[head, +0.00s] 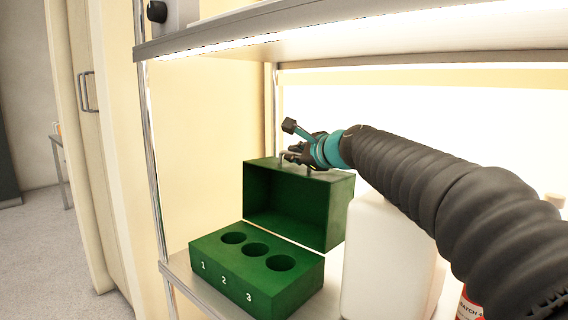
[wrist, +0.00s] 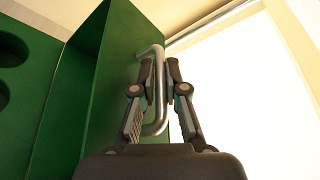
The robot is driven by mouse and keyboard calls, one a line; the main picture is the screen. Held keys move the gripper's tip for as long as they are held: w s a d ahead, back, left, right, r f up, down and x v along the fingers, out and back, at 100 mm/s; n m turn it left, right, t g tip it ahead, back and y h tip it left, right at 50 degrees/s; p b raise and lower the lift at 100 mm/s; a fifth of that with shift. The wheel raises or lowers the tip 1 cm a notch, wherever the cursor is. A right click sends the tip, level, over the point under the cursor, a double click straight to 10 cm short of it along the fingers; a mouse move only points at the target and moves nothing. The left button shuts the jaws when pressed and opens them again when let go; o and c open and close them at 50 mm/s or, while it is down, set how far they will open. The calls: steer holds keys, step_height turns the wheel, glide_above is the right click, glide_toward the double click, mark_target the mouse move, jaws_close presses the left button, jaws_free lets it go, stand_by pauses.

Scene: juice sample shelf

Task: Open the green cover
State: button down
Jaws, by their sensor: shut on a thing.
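The green cover (head: 300,205) is a hollow box tilted up behind the green base, its open side facing the front. The green base (head: 256,277) stands on the shelf with three round holes, numbered 1, 2 and 3; the holes look empty. My gripper (head: 290,155) is at the top of the cover, shut on its metal handle (wrist: 158,92). In the wrist view, the fingers of my gripper (wrist: 160,80) sit on either side of the bent handle bar, beside the cover's green wall (wrist: 120,75).
A white container (head: 388,260) stands right of the green box, below my arm. A red-labelled bottle (head: 468,304) is partly hidden at lower right. The upper shelf (head: 350,40) runs above my arm, and a metal post (head: 152,150) stands at left.

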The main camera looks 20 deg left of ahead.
steer(key=shift+s, duration=0.1)
steer(key=c, duration=1.5)
jaws_free()
step_height(320, 180, up, 3)
glide_above(324, 180)
steer(key=w, duration=0.1)
steer(key=shift+a+f, duration=0.2)
steer(key=shift+a, duration=0.2)
steer(key=shift+s+d+r, duration=0.1)
steer(key=shift+s+d, duration=0.2)
steer(key=shift+d, duration=0.1)
